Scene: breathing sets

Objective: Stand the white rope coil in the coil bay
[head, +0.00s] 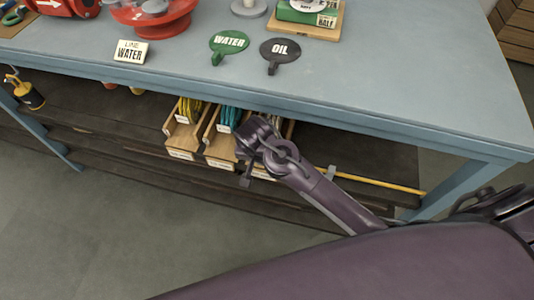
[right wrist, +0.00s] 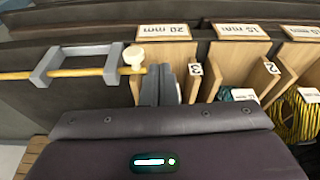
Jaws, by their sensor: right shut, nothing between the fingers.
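My right arm reaches under the bench in the head view, and its gripper (head: 246,180) is by the rightmost wooden bay. In the right wrist view the gripper (right wrist: 166,88) is shut and empty, in front of the bay labelled 20 mm (right wrist: 165,33) with divider 3. The gripper hides part of that bay, and I see no coil in its visible part. A teal coil (head: 229,118) and a yellow coil (head: 188,109) stand in the other bays. I cannot make out the white rope coil in either view. My left gripper is not in view.
The blue bench top (head: 400,80) overhangs the dark shelf (head: 100,115). Green and black tags (head: 280,52) lie on top.

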